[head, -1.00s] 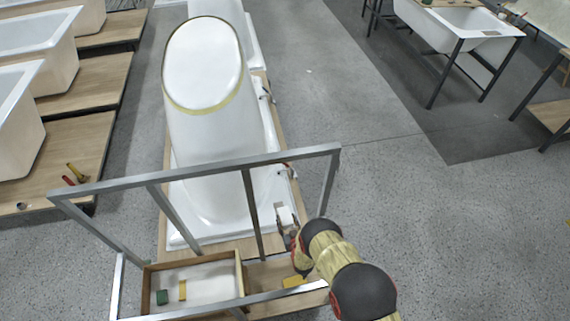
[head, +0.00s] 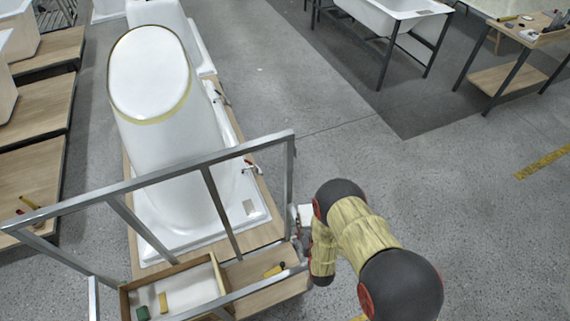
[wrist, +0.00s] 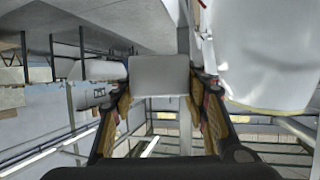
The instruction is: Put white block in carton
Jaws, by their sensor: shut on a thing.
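The white block (wrist: 160,75) is held between the two fingers of my gripper (wrist: 160,92) in the wrist view. In the head view the block (head: 305,213) shows as a small white patch, partly hidden by my arm. My gripper (head: 302,232) is just right of the metal frame's right post, above the board's edge. The carton is likely the open box with wooden walls and a white floor (head: 193,288), at the lower left behind the frame bars. A green block (head: 142,313) and a yellow block (head: 163,302) lie in it. My gripper is apart from the box, to its right.
A metal frame (head: 150,182) stands across the box and board, with bars between my arm and the box. A yellow item (head: 275,270) lies on the wooden board (head: 262,292). A white tub shell (head: 165,140) stands behind. Open floor (head: 400,220) lies right.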

